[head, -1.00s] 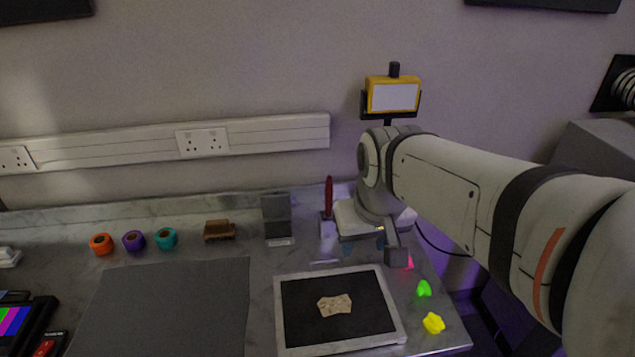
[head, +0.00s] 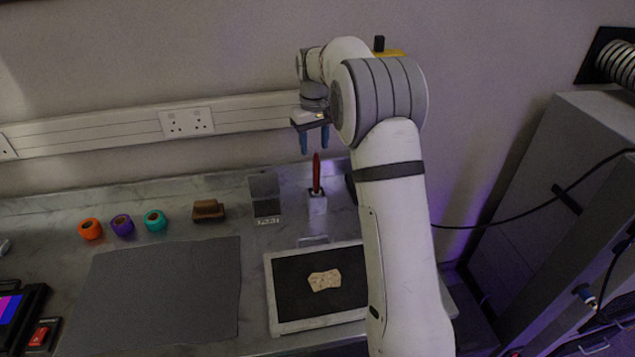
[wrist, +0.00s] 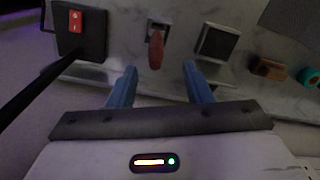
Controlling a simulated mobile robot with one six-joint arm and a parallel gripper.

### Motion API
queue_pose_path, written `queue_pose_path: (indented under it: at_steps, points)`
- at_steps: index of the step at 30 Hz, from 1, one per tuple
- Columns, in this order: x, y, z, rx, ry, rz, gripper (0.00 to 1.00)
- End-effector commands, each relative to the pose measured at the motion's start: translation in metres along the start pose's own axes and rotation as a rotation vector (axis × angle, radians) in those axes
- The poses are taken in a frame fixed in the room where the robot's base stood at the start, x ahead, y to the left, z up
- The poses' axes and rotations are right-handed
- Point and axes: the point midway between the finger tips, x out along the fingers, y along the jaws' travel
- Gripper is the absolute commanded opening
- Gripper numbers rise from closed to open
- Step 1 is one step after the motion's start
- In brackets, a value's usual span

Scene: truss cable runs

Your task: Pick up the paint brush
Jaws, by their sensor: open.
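The paint brush, seen as an upright red handle (head: 317,172), stands in a small pale holder (head: 318,205) near the back of the bench. Its lower end is hidden in the holder. In the wrist view the red handle (wrist: 156,52) points towards the camera, its tip showing between the fingertips. My gripper (head: 314,142) is open and empty, with its blue fingers pointing down just above the handle. The fingers also show in the wrist view (wrist: 159,68), one on each side of the handle and apart from it.
A dark grey block (head: 265,194) stands left of the holder, then a brown block (head: 208,210) and several coloured tape rolls (head: 122,224). A framed black pad (head: 286,279) with a beige piece (head: 324,281) lies in front. A grey mat (head: 155,295) covers the front left.

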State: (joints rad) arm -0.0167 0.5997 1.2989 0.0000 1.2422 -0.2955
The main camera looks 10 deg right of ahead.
Motion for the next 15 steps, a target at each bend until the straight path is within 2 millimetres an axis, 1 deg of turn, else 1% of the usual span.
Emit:
queue_pose_path:
  at_steps: [10,15]
  points:
    - [0.036,0.003,-0.001,-0.001,-0.004,-0.001,0.45]
    - [0.063,0.006,-0.001,-0.001,-0.004,-0.001,0.45]
